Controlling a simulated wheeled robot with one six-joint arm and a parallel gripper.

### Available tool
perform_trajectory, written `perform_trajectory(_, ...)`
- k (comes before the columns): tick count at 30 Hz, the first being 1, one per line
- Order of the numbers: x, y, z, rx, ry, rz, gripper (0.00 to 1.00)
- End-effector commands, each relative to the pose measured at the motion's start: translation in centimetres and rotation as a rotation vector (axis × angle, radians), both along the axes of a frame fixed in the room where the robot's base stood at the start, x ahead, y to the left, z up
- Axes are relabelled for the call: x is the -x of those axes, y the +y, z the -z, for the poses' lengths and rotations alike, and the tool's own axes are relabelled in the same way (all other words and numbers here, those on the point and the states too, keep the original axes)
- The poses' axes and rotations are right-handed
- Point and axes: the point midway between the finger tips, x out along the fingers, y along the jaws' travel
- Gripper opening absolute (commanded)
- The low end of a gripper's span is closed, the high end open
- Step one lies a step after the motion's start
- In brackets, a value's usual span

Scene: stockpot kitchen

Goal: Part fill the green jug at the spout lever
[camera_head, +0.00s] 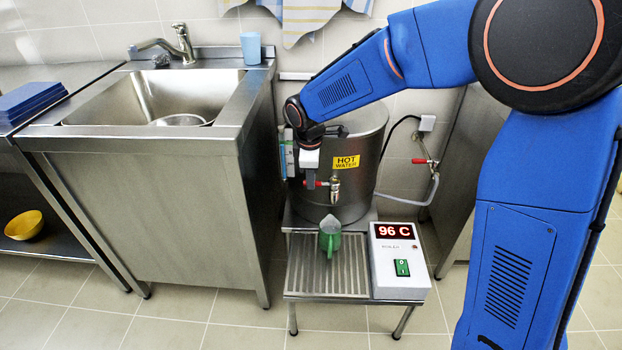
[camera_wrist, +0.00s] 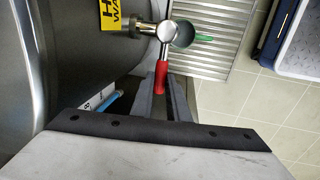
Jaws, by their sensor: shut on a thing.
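The green jug (camera_head: 330,243) stands upright on the slatted drip stand (camera_head: 303,268), under the brass spout (camera_head: 335,190) of the hot water boiler (camera_head: 362,140). In the wrist view the jug's round mouth (camera_wrist: 184,35) shows beside the spout, with its green handle pointing right. My gripper (camera_head: 314,184) is at the spout's left side, shut on the red spout lever (camera_wrist: 161,74). The lever's outer end is between my fingers (camera_wrist: 164,98). No stream is clear to see, and I cannot tell the water level in the jug.
A control box (camera_head: 398,262) reading 96 C, with a green switch, sits right of the jug. A steel sink (camera_head: 170,100) with a blue cup (camera_head: 251,48) stands left. A pipe with a red valve (camera_head: 424,161) runs right of the boiler. The tiled floor in front is clear.

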Motion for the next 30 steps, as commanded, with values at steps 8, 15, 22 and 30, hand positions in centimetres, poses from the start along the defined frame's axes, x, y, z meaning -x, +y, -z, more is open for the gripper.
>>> perform_trajectory(8, -0.1, 0.0, -0.1, -0.001, -0.001, 0.001, 0.33)
perform_trajectory(15, 0.0, 0.0, -0.1, -0.001, -0.001, 0.000, 0.33)
perform_trajectory(22, 0.3, 0.1, -2.3, -0.003, -0.003, -0.001, 0.33)
perform_trajectory(30, 1.4, 0.1, -7.5, -0.003, -0.003, 0.000, 0.33)
